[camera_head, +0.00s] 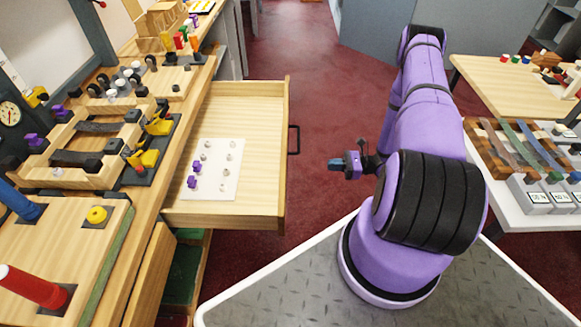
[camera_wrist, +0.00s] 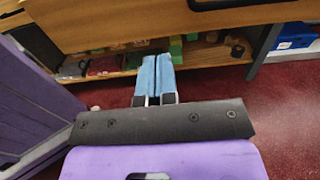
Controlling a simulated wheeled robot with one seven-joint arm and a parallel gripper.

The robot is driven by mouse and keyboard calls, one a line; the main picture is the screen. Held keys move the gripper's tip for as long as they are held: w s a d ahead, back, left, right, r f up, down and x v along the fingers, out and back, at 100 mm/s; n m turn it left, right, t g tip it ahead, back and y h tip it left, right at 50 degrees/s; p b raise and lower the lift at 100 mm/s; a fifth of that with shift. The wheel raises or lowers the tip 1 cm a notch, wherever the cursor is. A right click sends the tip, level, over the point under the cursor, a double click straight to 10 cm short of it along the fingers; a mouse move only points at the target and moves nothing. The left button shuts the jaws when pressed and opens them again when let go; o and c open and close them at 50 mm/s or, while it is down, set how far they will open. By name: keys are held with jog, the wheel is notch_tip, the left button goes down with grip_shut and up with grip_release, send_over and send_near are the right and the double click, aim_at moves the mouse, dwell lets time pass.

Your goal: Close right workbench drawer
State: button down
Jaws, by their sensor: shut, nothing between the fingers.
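The workbench drawer (camera_head: 257,140) is pulled far out from the workbench (camera_head: 140,190) in the head view. It is a light wooden box with a dark handle (camera_head: 293,140) on its front. A white sheet with purple pieces and small round knobs (camera_head: 214,170) lies inside. My gripper (camera_head: 335,164) is to the right of the drawer front, apart from the handle. In the wrist view its two blue fingers (camera_wrist: 156,75) are together with nothing between them. A wooden panel (camera_wrist: 170,22) crosses the top of that view; I cannot tell whether it is the drawer front.
A shelf with several items (camera_wrist: 120,62) lies under the wood in the wrist view. Red floor (camera_head: 265,50) is clear beyond the drawer. A white table with trays (camera_head: 530,205) stands at the right. Wooden fixtures (camera_head: 90,150) crowd the workbench top.

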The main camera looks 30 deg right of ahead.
aim_at(199, 164)
jog(key=x, duration=1.4)
jog(key=shift+f, duration=0.2)
jog(key=shift+a, duration=0.15)
jog(key=x, duration=3.2)
jog(key=shift+w+r, duration=0.1)
jog(key=shift+w, duration=0.25)
jog(key=shift+w+a, duration=0.3)
jog(key=shift+a, duration=0.2)
jog(key=shift+w+a+r, duration=0.1)
jog(key=shift+a+r, duration=0.1)
